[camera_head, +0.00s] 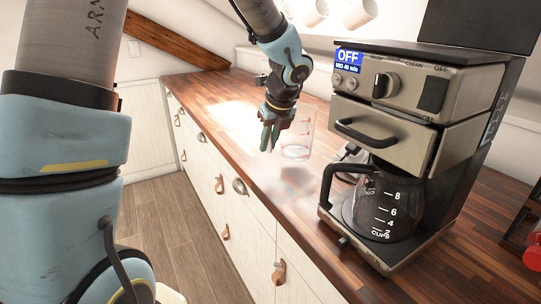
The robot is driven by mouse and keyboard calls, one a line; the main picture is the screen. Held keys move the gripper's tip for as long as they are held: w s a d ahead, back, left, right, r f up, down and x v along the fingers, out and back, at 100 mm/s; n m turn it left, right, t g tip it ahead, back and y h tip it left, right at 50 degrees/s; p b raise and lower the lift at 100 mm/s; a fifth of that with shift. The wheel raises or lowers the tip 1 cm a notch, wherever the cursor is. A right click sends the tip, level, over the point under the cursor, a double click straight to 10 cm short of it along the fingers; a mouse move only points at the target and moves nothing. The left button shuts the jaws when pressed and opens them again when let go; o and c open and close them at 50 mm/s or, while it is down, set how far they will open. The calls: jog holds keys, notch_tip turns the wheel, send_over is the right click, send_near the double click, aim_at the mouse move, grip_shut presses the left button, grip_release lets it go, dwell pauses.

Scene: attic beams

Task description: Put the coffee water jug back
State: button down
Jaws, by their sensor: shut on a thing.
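A clear, see-through water jug (297,149) is over the wooden counter, left of the coffee machine. My gripper (269,138), with dark green fingers pointing down, is at the jug's left side and shut on it. The exact grip point on the jug is too small to make out. The jug looks upright, and a faint shadow lies on the counter below it. The coffee machine (415,97) stands on the right, its display reading OFF. A glass carafe (388,211) with a black handle and cup marks sits in its base.
The wooden counter (240,101) is clear at the back left. White drawers (205,165) with leather pulls run below its front edge. White cups (358,12) hang at the top. A dark rack with a red item (533,254) is at the right edge.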

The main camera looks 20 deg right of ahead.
jog(key=shift+f, duration=1.8)
jog(key=shift+f, duration=0.15)
jog(key=c, duration=0.8)
grip_release()
